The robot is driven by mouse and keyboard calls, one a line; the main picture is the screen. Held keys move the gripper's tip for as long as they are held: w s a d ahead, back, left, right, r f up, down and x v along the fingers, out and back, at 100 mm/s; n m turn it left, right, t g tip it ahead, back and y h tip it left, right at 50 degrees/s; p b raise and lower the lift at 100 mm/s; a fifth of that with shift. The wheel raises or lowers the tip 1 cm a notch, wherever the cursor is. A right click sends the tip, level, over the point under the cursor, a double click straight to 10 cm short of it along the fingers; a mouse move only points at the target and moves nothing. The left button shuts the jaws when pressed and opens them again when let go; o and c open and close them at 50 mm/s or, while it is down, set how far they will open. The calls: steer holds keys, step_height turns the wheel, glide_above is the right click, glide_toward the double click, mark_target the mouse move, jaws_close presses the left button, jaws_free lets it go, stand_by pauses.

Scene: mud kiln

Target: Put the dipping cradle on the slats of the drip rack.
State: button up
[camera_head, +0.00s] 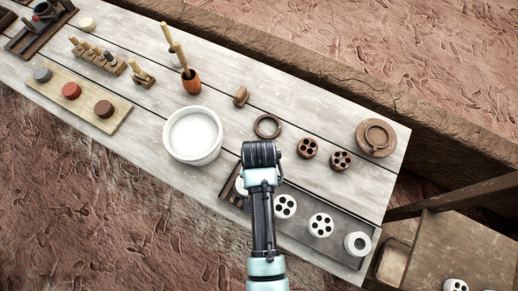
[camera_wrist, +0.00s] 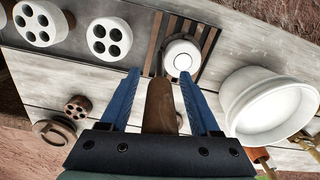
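My gripper (camera_wrist: 160,75) points down over the table; its two blue fingers stand apart. A brown wooden bar (camera_wrist: 162,105), which looks like the dipping cradle's handle, lies between them with a gap visible on each side. The drip rack's dark slats (camera_wrist: 154,40) show beyond the fingertips in the wrist view. A white round piece (camera_wrist: 181,58) stands over the slats; I cannot tell whether it belongs to the cradle. In the head view my gripper (camera_head: 262,152) hides the bar and part of the rack (camera_head: 229,192).
A white bowl (camera_head: 193,136) stands left of my gripper. A brown ring (camera_head: 267,126) lies just behind it. White holed discs (camera_head: 320,225) lie on the grey tray to the right. Red-brown holed discs (camera_head: 307,147) and a round brown stand (camera_head: 375,138) are further right.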

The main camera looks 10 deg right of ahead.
step_height(320, 180, up, 12)
steer(key=shift+r+b, duration=0.15)
steer(key=shift+b, duration=0.15)
steer(key=w+r+n+t, duration=0.2)
steer(key=w+r+t, duration=0.7)
steer(key=w+r, duration=0.7)
steer(key=w+a+r+t, duration=0.1)
steer(key=w+r+t, duration=0.15)
steer(key=r, duration=0.55)
steer(key=w+r+t, duration=0.1)
steer(key=r+t, duration=0.2)
steer(key=r, duration=0.5)
steer(key=s+r+n+t, duration=0.1)
steer(key=s+r+t, duration=0.3)
steer(key=r, duration=0.6)
steer(key=s+a+r+n+t, duration=0.1)
steer(key=s+r+t, duration=0.3)
steer(key=r, duration=0.7)
steer(key=s+r+n+t, duration=0.1)
steer(key=s+r+t, duration=0.4)
steer(key=r, duration=0.5)
steer(key=shift+a+r, duration=0.3)
steer(key=shift+a, duration=0.05)
steer(key=shift+s+f, duration=0.1)
